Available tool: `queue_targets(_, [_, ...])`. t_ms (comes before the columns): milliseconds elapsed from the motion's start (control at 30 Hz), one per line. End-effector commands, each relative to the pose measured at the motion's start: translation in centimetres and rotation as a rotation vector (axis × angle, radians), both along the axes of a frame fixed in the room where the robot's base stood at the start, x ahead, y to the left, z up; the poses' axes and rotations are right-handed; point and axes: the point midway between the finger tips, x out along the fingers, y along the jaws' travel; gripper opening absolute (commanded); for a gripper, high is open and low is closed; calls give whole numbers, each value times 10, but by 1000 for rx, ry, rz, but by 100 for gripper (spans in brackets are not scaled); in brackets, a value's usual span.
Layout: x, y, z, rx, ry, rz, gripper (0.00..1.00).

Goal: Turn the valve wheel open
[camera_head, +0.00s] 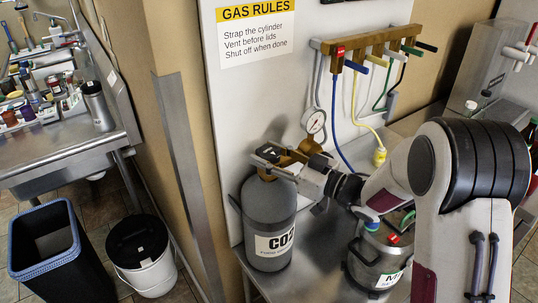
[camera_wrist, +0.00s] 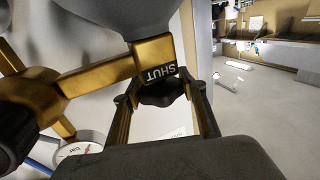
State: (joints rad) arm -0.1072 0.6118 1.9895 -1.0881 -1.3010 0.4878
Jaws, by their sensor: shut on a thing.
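The grey CO2 cylinder (camera_head: 270,222) stands upright on the steel bench, with a brass valve (camera_head: 287,157) on top. In the wrist view the brass valve body (camera_wrist: 103,76) carries a black label reading SHUT (camera_wrist: 159,73). The dark valve wheel (camera_wrist: 160,94) sits between the two fingers of my gripper (camera_wrist: 161,100), which is shut on it. In the head view my gripper (camera_head: 270,160) is at the cylinder's top, and its fingers and arm hide most of the wheel.
A pressure gauge (camera_head: 314,121) sits just behind the valve. A brass manifold (camera_head: 375,45) with coloured levers and hoses is on the wall panel. A steel keg (camera_head: 372,268) stands right of the cylinder, under my arm. Bins and a sink counter are at left.

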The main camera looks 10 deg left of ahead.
Motion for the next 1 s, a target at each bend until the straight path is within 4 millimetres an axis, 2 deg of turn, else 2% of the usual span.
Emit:
queue_targets(500, [1, 1, 3, 2, -6, 190, 20])
queue_targets(900, [0, 0, 2, 1, -3, 210, 20])
queue_targets(933, [0, 0, 2, 1, -3, 210, 44])
queue_targets(1000, [0, 0, 2, 0, -3, 209, 59])
